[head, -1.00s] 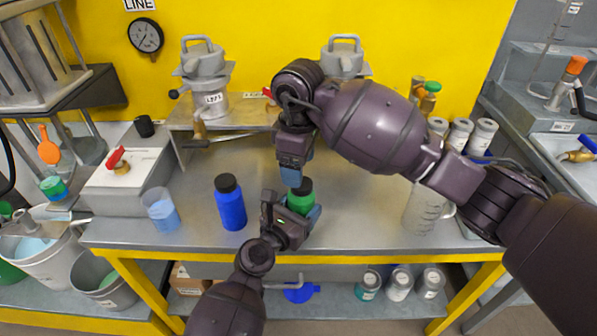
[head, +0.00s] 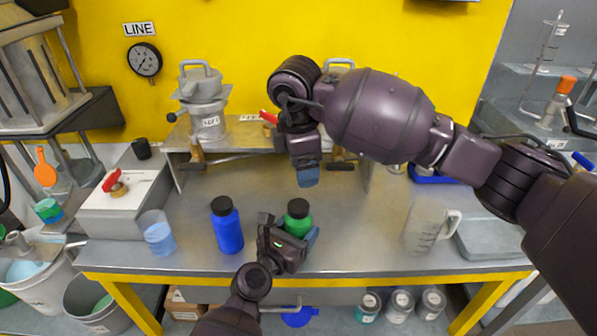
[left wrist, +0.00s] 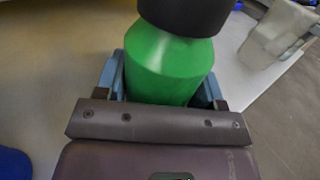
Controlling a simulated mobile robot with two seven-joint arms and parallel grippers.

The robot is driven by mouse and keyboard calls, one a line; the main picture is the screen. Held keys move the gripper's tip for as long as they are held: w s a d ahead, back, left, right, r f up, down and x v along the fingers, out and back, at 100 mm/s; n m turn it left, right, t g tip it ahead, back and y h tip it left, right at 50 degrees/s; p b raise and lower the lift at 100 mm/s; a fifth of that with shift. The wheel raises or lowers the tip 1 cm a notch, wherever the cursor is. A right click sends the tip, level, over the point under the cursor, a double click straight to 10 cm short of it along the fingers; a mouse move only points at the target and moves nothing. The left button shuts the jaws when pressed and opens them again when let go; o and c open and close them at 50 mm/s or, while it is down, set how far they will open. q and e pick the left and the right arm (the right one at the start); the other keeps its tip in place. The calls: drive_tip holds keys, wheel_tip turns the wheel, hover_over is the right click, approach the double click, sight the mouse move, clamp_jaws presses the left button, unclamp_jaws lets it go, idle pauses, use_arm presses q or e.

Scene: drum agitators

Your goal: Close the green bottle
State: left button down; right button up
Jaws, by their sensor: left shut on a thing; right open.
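The green bottle (head: 298,222) stands upright near the front of the metal bench, with a black cap (head: 298,207) on its top. My left gripper (head: 290,245) is shut on the bottle's body, its blue fingers on either side. In the left wrist view the green bottle (left wrist: 168,68) fills the space between the fingers, and the black cap (left wrist: 185,15) sits on its neck, cut off by the upper edge. Whether the cap is tight cannot be told. My right gripper (head: 307,178) is open and empty, above and behind the bottle, pointing down, apart from the cap.
A blue bottle (head: 227,226) with a black cap stands to the left. A beaker of blue liquid (head: 157,233) is farther left, and a clear jug (head: 424,226) stands to the right. Metal vessels (head: 203,103) stand on a raised shelf behind.

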drive_tip(key=n, duration=0.7)
drive_tip(key=shift+s+d+r+n, duration=0.1)
drive_tip(key=shift+r+n, duration=0.05)
drive_tip(key=shift+n, duration=0.15)
drive_tip(key=n, duration=0.4)
drive_tip(key=shift+s, duration=0.1)
drive_tip(key=n, duration=0.4)
drive_tip(key=shift+s+f+n, duration=0.2)
drive_tip(key=shift+n, duration=0.1)
drive_tip(key=n, duration=0.4)
drive_tip(key=shift+s+f+g, duration=0.15)
drive_tip(key=shift+f+g, duration=0.05)
drive_tip(key=shift+g, duration=0.1)
drive_tip(key=n, duration=0.4)
drive_tip(key=shift+s+a+f+n+y, duration=0.15)
drive_tip(key=shift+s+a+n+y, duration=0.05)
drive_tip(key=shift+s+n+y, duration=0.1)
drive_tip(key=n, duration=0.4)
drive_tip(key=shift+a, duration=0.2)
drive_tip(key=n, duration=0.4)
drive_tip(key=shift+a+n, duration=0.1)
drive_tip(key=shift+n, duration=0.2)
drive_tip(key=shift+f, duration=0.1)
